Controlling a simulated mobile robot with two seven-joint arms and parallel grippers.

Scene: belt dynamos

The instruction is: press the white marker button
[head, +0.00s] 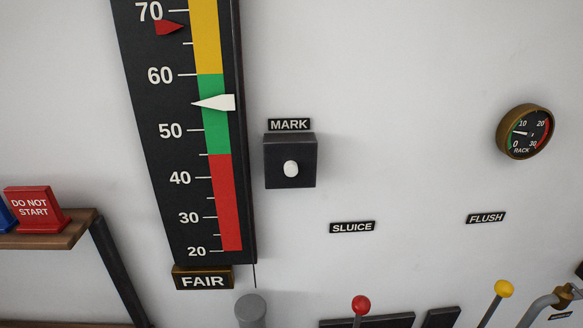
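The white marker button (291,168) is a small round knob on the front of a black box (276,180) on the white wall, a little left of the middle of the head view. A black label reading MARK (289,125) sits just above the box. Nothing touches the button. Neither of my grippers shows in the head view.
Left of the button stands a tall gauge board (160,130) with a white pointer (216,103) between 50 and 60. Below are a grey cylinder (250,311), a red-knobbed lever (361,305) and a yellow-knobbed lever (503,289). A shelf (70,234) holds a red DO NOT START sign (36,208).

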